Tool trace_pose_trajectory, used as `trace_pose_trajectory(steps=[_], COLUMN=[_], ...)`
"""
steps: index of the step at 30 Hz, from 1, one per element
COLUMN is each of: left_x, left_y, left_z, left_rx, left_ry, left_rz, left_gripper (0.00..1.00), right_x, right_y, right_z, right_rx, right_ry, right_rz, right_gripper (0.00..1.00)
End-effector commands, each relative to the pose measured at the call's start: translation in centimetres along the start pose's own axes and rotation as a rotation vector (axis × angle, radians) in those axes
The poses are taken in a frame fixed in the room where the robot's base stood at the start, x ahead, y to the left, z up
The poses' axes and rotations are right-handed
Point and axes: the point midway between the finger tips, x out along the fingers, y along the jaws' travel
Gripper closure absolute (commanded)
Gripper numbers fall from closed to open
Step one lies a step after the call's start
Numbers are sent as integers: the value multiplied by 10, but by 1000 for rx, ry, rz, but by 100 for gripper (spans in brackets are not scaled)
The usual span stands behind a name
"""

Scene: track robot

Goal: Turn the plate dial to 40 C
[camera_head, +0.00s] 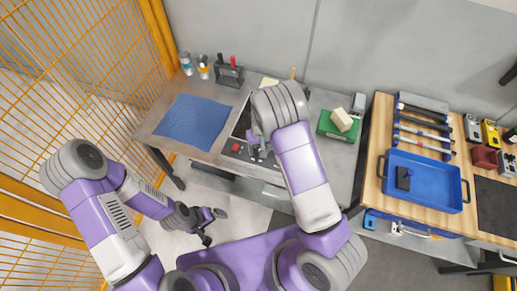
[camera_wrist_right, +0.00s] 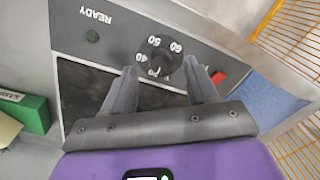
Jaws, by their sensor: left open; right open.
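The plate dial (camera_wrist_right: 160,60) is a round black knob on a grey panel, seen upside down in the right wrist view. White numbers 40, 50 and 60 stand around it. A small pale mark shows at the knob's lower edge; I cannot tell which number it points to. My right gripper (camera_wrist_right: 160,68) is open, with one finger on each side of the knob; contact is not clear. In the head view the right gripper (camera_head: 262,150) is over the front panel of the dark hot plate (camera_head: 241,124) and hides the dial. My left gripper (camera_head: 213,226) is open and empty, low in front of the bench.
A red switch (camera_head: 236,147) is on the panel near the dial. A blue mat (camera_head: 193,122) lies to the left on the bench. A green box (camera_head: 337,126) with a pale block is to the right. A yellow fence (camera_head: 75,110) is at far left.

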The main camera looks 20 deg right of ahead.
Motion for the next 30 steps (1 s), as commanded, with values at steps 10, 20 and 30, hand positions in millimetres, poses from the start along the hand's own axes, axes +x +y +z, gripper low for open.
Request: trace_pose_trajectory(steps=[10, 20, 30], left_x=[2, 2, 2], left_y=[0, 0, 0], left_z=[-1, -2, -2], left_rx=[0, 0, 0], left_ry=[3, 3, 3], left_rz=[0, 0, 0], left_gripper=[0, 0, 0], right_x=[32, 32, 32], right_y=[1, 0, 0], right_z=[0, 0, 0], right_rx=[2, 2, 3], right_ry=[1, 1, 0], right_rz=[0, 0, 0], right_gripper=[42, 59, 98])
